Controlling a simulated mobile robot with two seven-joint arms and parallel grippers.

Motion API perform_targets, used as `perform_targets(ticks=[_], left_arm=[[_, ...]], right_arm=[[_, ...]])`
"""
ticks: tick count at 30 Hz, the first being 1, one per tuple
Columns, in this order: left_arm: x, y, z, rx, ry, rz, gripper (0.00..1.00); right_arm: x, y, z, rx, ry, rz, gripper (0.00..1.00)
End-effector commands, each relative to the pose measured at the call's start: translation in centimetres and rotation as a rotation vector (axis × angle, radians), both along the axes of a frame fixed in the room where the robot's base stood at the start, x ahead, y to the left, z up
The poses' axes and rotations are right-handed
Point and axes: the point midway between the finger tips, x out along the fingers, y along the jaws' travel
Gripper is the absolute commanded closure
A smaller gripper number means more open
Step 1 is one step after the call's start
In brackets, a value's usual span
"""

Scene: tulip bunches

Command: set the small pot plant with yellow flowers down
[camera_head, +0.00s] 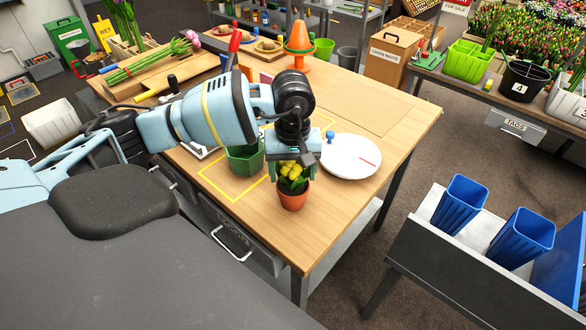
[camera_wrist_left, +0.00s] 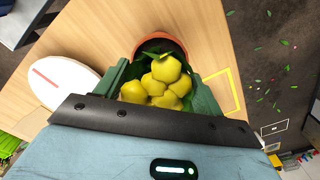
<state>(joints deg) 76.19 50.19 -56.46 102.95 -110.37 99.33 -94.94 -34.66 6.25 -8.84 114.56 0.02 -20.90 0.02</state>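The small pot plant (camera_head: 292,196) has yellow flowers, green leaves and a terracotta pot. It is upright at the front part of the wooden worktable, left of the round white plate. My left gripper (camera_head: 293,178) points down over it, its green fingers on either side of the plant. In the left wrist view the yellow flowers (camera_wrist_left: 160,82) fill the space between the fingers, with the pot rim (camera_wrist_left: 158,46) beyond. The fingers look closed on the plant near the rim. Whether the pot base touches the table is unclear. My right gripper is not in view.
The white plate (camera_head: 350,157) with a red line lies on the worktable (camera_head: 300,245). A green hexagonal pot (camera_head: 245,162) stands by a yellow marked outline (camera_head: 222,191). Blue vases (camera_head: 461,203) stand on a separate rack. Bare tabletop lies in front.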

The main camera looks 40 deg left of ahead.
Motion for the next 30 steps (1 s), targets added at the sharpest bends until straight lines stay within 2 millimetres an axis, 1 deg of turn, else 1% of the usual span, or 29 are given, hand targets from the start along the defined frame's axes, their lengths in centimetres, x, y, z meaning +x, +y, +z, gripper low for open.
perform_targets(ticks=[1,3,11,15,17,20,24,30], left_arm=[[0.0,0.0,0.1,0.001,-0.001,0.000,0.25],[0.0,0.0,0.1,0.001,-0.001,0.000,0.19],[0.0,0.0,0.2,0.000,-0.001,0.000,0.19],[0.1,0.0,1.1,0.000,-0.004,0.000,0.19],[0.1,0.0,1.9,-0.001,-0.005,0.001,0.19],[0.1,0.0,3.6,0.000,-0.006,-0.001,0.19],[0.1,0.0,6.6,0.000,-0.006,0.000,0.19],[0.1,0.0,10.1,0.000,-0.004,-0.001,0.19]], right_arm=[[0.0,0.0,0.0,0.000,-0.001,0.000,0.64],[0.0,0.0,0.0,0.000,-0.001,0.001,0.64],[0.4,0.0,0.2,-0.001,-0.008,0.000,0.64],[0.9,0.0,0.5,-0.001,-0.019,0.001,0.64],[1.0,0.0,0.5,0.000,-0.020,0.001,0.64],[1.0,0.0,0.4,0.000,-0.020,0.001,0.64],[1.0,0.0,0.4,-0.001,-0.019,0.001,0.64],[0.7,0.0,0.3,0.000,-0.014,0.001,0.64]])
